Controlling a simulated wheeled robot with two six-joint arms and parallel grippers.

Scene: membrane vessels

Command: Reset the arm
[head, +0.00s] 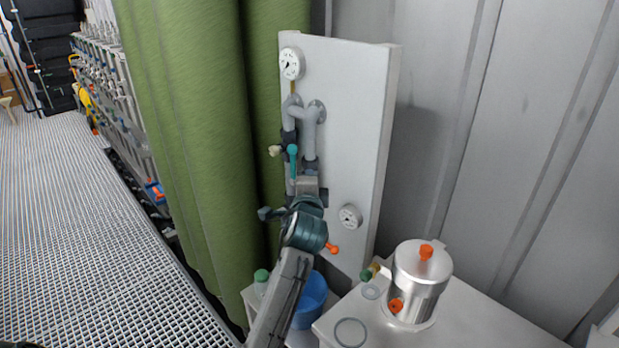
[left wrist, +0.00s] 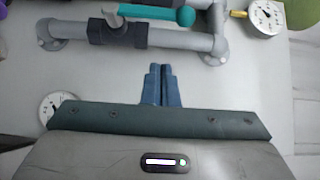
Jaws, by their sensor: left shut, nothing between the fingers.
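My left gripper (head: 307,188) is in front of the pale panel (head: 345,120) in the head view, its arm coming up from the bottom. In the left wrist view its two blue fingers (left wrist: 162,86) are together with nothing between them. They point at bare panel beside the grey pipework (left wrist: 185,40). A valve with a teal handle (head: 293,160) sits on the pipe, apart from the fingers; the handle also shows in the left wrist view (left wrist: 150,12). My arm hides part of the lower panel. My right gripper is not in view.
Gauges sit at the panel's top (head: 291,64) and lower right (head: 350,216). A steel vessel (head: 420,280) with orange knobs stands on a white bench (head: 470,325). A blue container (head: 310,300) stands beside my arm. A green curtain (head: 200,120) hangs left; the grated floor (head: 70,230) is clear.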

